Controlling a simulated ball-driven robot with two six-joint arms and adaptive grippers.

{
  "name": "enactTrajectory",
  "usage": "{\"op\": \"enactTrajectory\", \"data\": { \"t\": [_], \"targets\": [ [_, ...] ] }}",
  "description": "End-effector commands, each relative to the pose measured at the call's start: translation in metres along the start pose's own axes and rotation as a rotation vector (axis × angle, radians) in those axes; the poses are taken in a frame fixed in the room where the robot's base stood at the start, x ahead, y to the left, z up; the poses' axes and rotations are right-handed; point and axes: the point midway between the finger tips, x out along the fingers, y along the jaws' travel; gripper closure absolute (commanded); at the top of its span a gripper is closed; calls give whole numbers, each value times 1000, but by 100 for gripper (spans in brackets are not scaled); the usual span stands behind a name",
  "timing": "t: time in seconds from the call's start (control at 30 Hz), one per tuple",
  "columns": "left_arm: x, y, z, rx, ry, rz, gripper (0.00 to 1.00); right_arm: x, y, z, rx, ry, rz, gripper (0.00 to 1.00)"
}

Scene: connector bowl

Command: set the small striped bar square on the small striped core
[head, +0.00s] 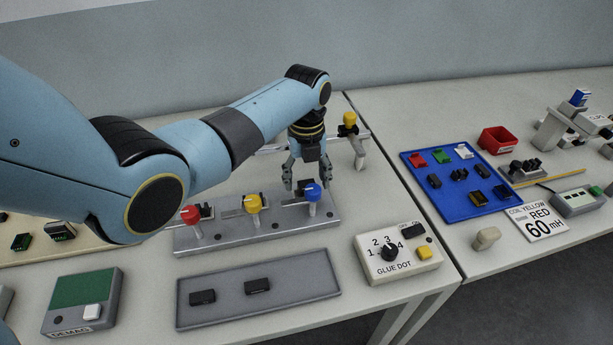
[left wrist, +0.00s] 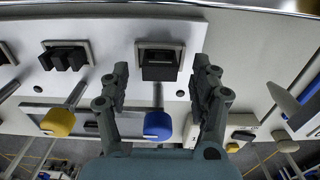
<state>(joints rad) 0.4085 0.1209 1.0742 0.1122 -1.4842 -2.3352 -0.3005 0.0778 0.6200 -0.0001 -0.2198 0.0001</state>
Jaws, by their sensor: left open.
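My left gripper (head: 307,181) is open above the blue-knobbed station of the grey clamp plate (head: 240,236). In the left wrist view, its fingers (left wrist: 162,74) stand apart on either side of a dark block (left wrist: 160,70) in that station's square nest. I cannot tell whether the block is a core alone or a core with a bar on it. A pronged dark core (left wrist: 66,57) sits in the yellow-knobbed station beside it. Two dark bars (head: 202,297) (head: 258,285) lie apart on the grey tray in front. No stripes can be made out. My right gripper is not in view.
Levers with red (head: 190,215), yellow (head: 253,203) and blue (head: 313,192) knobs stand at the plate's front. A glue dot box (head: 400,263) is at the right. A yellow-topped post (head: 349,119) stands behind. A blue board (head: 430,205) with parts lies on the right table.

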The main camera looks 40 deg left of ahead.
Motion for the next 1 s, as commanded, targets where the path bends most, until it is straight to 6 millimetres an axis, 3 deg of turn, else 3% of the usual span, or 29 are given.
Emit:
{"op": "enactTrajectory", "data": {
  "t": [0.27, 0.7, 1.0],
  "targets": [
    [-13, 0, 1, 0, -2, -2, 37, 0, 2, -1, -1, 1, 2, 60],
    [-103, -1, 1, 0, -1, -2, 37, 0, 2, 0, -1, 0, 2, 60],
    [-120, 0, 0, 0, 0, 0, 37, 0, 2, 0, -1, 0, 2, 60]
  ]
}}
